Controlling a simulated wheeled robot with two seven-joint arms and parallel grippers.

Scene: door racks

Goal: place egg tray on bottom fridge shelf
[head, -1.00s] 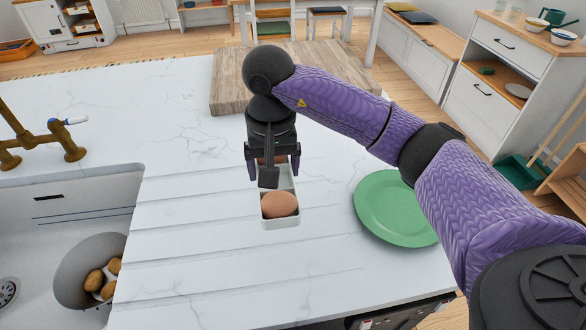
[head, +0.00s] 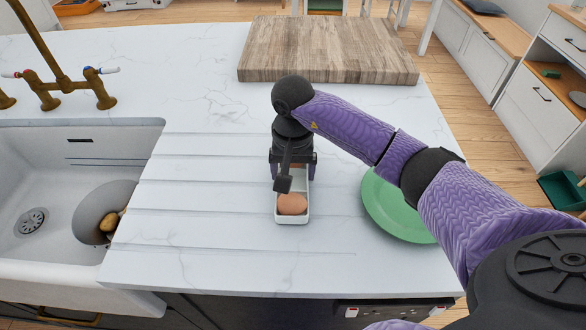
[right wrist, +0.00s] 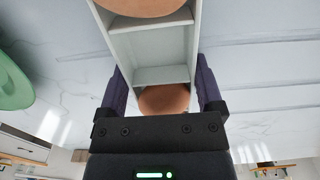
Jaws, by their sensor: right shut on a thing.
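The egg tray (head: 306,199) is a narrow white holder on the white counter, with a brown egg (head: 292,204) in its near compartment. In the right wrist view the tray (right wrist: 150,48) shows an egg at each end and an empty compartment between them. My right gripper (head: 292,172) comes down over the far part of the tray. Its fingers (right wrist: 160,92) lie along both long sides, shut on the tray. The far egg (right wrist: 164,99) is mostly hidden under the gripper. My left gripper is out of view. No fridge shows.
A green plate (head: 393,208) lies right of the tray, below my right arm. A wooden board (head: 328,50) is at the back of the counter. A sink (head: 50,165) with a bowl (head: 98,212) and a brass tap (head: 64,88) is at left.

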